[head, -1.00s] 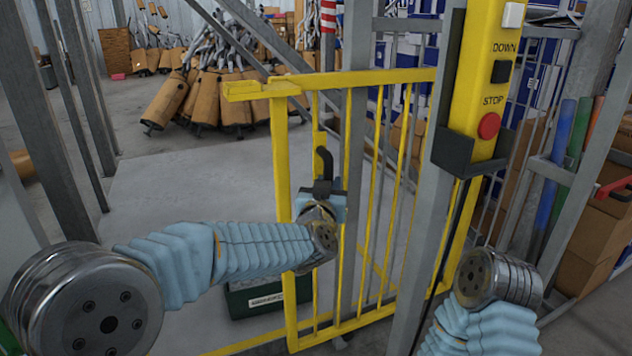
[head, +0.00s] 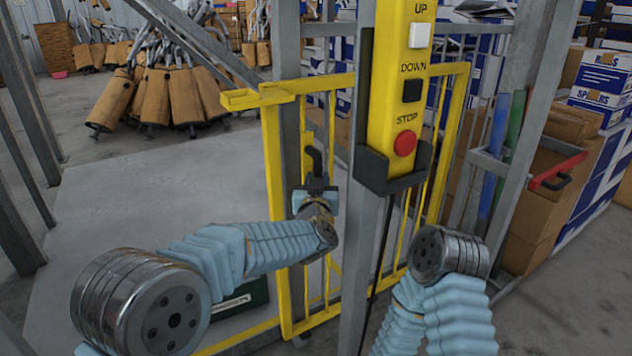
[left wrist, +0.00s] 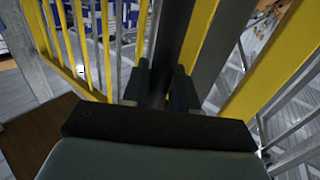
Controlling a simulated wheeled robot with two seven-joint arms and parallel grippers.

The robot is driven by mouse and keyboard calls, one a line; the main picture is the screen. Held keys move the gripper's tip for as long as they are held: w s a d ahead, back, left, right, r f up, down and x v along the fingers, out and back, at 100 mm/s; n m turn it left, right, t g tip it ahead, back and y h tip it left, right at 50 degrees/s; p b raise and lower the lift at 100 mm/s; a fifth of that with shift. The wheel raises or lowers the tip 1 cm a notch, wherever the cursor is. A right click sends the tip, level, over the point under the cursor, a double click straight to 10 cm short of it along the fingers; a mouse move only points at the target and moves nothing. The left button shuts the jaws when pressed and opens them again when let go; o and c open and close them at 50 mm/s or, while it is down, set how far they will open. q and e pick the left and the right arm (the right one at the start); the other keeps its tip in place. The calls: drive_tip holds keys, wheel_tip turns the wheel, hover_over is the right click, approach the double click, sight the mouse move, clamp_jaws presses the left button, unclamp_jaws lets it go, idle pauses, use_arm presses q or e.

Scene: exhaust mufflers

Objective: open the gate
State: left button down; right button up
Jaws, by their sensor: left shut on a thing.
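The yellow barred gate (head: 274,200) stands in the middle of the head view, partly hidden by a grey post and a control box. It also shows in the left wrist view (left wrist: 92,50). Its black handle (head: 314,158) sticks up near the gate's left upright. My left gripper (head: 317,187) is shut on this handle, low on it. In the left wrist view the two dark fingers (left wrist: 162,88) close on a dark upright bar. My right arm shows at the lower right of the head view, but its gripper is out of view.
A yellow control box (head: 398,90) with UP, DOWN and STOP buttons hangs on a grey post (head: 357,260) before the gate. Mufflers (head: 165,95) lean at the back left. Cartons (head: 600,120) stand at the right.

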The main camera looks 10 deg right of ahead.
use_arm(q)
drive_tip(key=c, duration=1)
unclamp_jaws()
drive_tip(key=shift+s, duration=0.15)
drive_tip(key=b+v, duration=0.2)
drive_tip(key=v, duration=1.1)
drive_tip(key=shift+s, duration=0.3)
